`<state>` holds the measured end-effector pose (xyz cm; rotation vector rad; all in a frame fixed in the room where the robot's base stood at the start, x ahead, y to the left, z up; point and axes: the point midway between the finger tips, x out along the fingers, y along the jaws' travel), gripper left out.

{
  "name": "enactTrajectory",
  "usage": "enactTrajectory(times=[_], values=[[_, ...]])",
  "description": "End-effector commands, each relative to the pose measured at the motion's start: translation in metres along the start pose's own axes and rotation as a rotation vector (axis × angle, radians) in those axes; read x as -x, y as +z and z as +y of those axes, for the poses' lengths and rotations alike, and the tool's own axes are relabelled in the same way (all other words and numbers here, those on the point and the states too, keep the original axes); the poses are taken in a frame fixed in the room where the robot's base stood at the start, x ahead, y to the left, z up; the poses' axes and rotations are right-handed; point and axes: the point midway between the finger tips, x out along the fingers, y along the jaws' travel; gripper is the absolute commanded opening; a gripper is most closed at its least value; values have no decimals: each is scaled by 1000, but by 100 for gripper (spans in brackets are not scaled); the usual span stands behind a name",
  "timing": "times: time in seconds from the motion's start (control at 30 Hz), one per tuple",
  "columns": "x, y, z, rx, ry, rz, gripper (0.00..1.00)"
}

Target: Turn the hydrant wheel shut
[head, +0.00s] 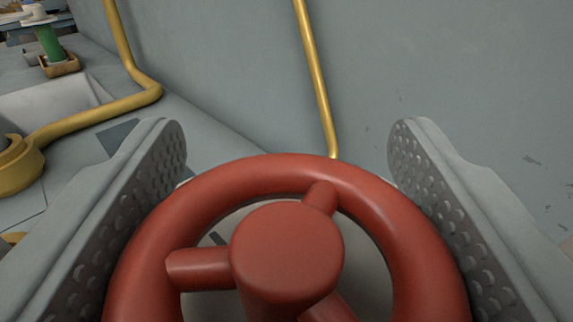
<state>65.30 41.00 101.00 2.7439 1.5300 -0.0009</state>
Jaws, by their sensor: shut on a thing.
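The red hydrant wheel (272,168) fills the lower middle of the head view, with a round hub (288,246) and three spokes showing. Its near part is cut off by the bottom edge of the picture. My gripper (285,150) has one grey, dimpled finger on each side of the wheel. The fingers are shut on the wheel across its width, at the left and right of its rim. The exact contact spots lie low in the picture and are partly hidden. The hydrant body below the wheel is mostly hidden.
A grey wall (450,70) stands close behind and to the right. A thin yellow pipe (316,80) runs down it. At left, another yellow pipe (125,50) bends toward a yellow round fitting (18,165). A green cylinder (49,43) stands at the far left.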

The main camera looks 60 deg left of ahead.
Motion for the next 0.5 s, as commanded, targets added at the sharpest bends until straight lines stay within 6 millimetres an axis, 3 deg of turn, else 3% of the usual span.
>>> enactTrajectory(times=[0.5], values=[[1,0,3,-3,246,-1,41]])
